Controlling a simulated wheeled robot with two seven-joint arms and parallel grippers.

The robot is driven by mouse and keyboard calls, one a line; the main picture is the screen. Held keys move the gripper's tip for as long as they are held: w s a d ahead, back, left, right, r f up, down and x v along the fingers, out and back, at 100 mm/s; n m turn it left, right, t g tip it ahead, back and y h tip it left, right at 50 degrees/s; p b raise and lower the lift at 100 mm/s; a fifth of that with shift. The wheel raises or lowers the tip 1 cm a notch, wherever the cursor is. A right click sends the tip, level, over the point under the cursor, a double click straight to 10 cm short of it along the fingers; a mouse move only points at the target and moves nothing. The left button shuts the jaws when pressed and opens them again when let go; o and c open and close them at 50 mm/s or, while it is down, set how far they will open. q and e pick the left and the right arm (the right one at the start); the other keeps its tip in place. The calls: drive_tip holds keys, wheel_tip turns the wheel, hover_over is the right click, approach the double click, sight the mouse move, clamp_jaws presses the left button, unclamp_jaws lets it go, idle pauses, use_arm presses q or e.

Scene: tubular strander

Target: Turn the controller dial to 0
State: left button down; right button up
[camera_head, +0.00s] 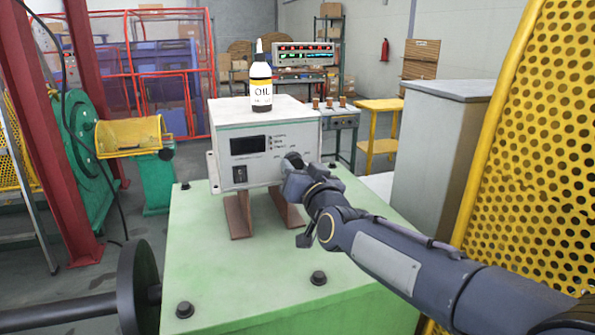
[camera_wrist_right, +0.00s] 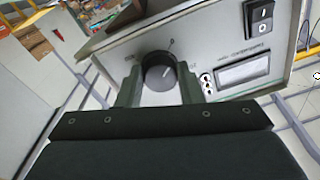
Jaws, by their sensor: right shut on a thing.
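The controller (camera_head: 228,153) is a pale box with a dark display and a black rocker switch, raised on brown supports over a green machine top. Its dial (camera_wrist_right: 158,72) is a dark round knob with a light pointer line, seen between the fingers in the right wrist view. A small 0 mark shows just beyond the knob there. My right gripper (camera_wrist_right: 160,88) is shut on the dial. In the head view the right gripper (camera_head: 294,172) covers most of the dial at the controller's front right. My left gripper is not in view.
An oil bottle (camera_head: 261,82) stands on top of the controller. A yellow perforated guard (camera_head: 540,130) and a grey cabinet (camera_head: 440,150) rise to the right of my arm. Bolts (camera_head: 318,278) stick up from the green top (camera_head: 240,275), whose front is otherwise clear.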

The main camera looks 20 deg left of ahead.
drive_tip(key=shift+f+n, duration=0.1)
drive_tip(key=shift+n, duration=0.5)
drive_tip(key=o, duration=1)
drive_tip(key=shift+c, duration=0.2)
drive_tip(key=b+v, duration=0.2)
drive_tip(key=v, duration=0.5)
drive_tip(key=shift+s+d, duration=0.25)
drive_tip(key=shift+s, duration=0.1)
